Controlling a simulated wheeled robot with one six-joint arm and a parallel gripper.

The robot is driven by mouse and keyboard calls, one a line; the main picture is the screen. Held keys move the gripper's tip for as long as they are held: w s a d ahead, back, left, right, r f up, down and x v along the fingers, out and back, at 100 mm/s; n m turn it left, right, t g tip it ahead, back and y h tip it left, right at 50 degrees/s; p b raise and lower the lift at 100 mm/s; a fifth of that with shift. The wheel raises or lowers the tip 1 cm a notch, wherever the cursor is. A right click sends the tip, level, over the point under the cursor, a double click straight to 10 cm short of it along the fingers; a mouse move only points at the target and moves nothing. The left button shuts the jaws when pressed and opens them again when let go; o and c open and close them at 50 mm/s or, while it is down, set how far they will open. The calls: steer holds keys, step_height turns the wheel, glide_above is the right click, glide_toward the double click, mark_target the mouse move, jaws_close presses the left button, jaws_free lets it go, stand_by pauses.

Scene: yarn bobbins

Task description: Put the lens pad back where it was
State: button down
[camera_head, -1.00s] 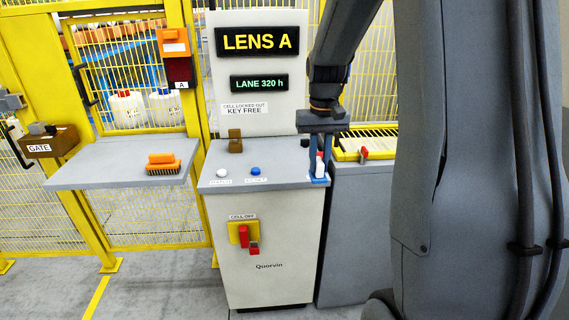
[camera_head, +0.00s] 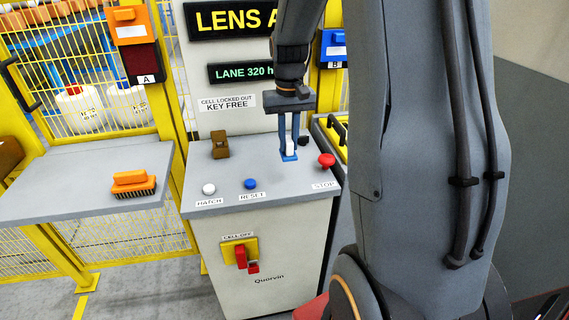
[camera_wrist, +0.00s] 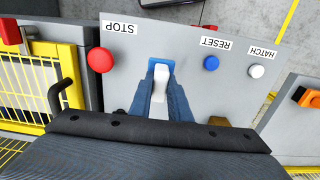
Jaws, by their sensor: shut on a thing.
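My gripper (camera_head: 289,152) is shut on a small white piece with a blue end, which I take to be the lens pad (camera_head: 290,147). In the wrist view the white part (camera_wrist: 159,104) is between the blue fingers, and the blue end (camera_wrist: 162,64) shows past the fingertips. The pad is over the grey console top (camera_head: 232,178), left of and behind the red STOP button (camera_head: 326,160). I cannot tell whether it touches the top. The fingers hide part of it.
The console carries a blue RESET button (camera_head: 250,184), a white HATCH button (camera_head: 208,189), a brown block (camera_head: 220,145) and a small dark block (camera_head: 304,140). An orange brush (camera_head: 133,184) lies on the left shelf (camera_head: 60,194). Yellow fencing stands behind.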

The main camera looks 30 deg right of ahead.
mark_target(289, 139)
steer(key=shift+s+f+p, duration=0.1)
steer(key=shift+f+p, duration=1)
steer(key=shift+f, duration=2.75)
steer(key=c, duration=1.7)
jaws_free()
steer(key=shift+o, duration=0.3)
step_height(289, 139, up, 11)
steer(key=b, duration=0.4)
steer(key=shift+d, duration=0.1)
steer(key=shift+r, duration=0.25)
steer(key=shift+s+a+r, duration=0.1)
steer(key=shift+a, duration=0.2)
steer(key=s+a+f+n+t, duration=0.1)
steer(key=s+a+f, duration=0.2)
steer(key=s+a, duration=0.4)
steer(key=s+a+f+n, duration=0.2)
steer(key=s+a+f, duration=0.1)
steer(key=s+a, duration=0.4)
steer(key=shift+s+a+f+t, duration=0.3)
steer(key=shift+f+t, duration=0.1)
